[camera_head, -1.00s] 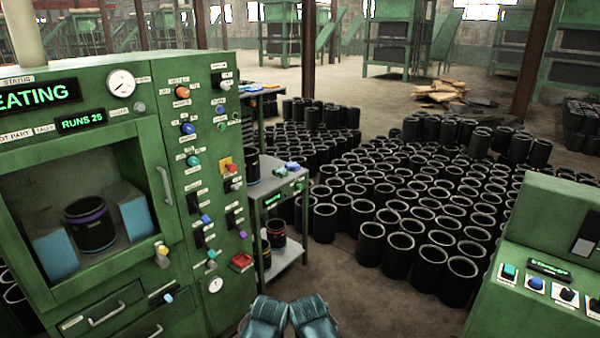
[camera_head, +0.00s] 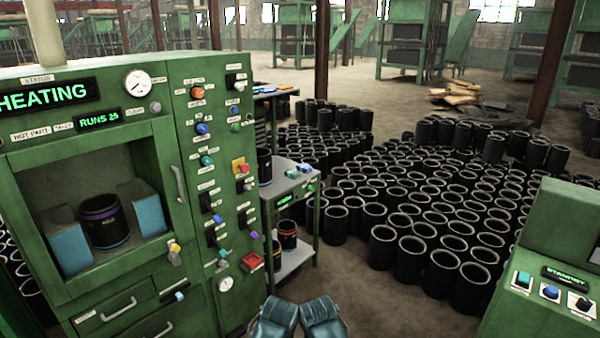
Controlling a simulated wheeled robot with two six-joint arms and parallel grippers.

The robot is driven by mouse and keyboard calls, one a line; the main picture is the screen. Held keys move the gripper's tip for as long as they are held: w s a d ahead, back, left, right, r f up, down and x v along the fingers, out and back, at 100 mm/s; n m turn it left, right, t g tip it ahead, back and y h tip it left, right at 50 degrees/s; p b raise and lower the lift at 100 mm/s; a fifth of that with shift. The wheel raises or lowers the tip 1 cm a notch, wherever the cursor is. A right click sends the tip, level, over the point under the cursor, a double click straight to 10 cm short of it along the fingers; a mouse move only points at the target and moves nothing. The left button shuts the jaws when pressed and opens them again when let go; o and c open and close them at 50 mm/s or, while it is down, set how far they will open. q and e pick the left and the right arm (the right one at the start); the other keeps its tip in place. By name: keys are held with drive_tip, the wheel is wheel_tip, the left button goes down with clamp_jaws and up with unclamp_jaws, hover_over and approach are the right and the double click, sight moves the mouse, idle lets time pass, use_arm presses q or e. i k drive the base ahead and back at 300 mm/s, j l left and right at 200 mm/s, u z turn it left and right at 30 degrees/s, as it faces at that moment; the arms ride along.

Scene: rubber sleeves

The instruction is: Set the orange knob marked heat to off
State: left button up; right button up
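The orange knob (camera_head: 197,93) is near the top of the control panel on the green machine (camera_head: 170,81), at left. Its small labels and pointer are too fine to read, so I cannot tell its setting. The machine's status display (camera_head: 45,95) reads HEATING in green. Two teal parts of my own body show at the bottom middle, well below and right of the knob. No gripper fingers can be made out, and nothing of mine touches the panel.
A shelf cart (camera_head: 290,262) stands right of the panel. Black sleeves (camera_head: 425,205) crowd the floor. A second green console (camera_head: 560,240) is at right.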

sight(197, 92)
drive_tip(key=i+l, duration=0.4)
drive_tip(key=i, duration=0.15)
drive_tip(key=i+l, duration=0.4)
drive_tip(key=i, duration=0.15)
drive_tip(key=i+u, duration=0.1)
drive_tip(key=u, duration=0.15)
drive_tip(key=i+l+u, duration=0.1)
drive_tip(key=u, duration=1.25)
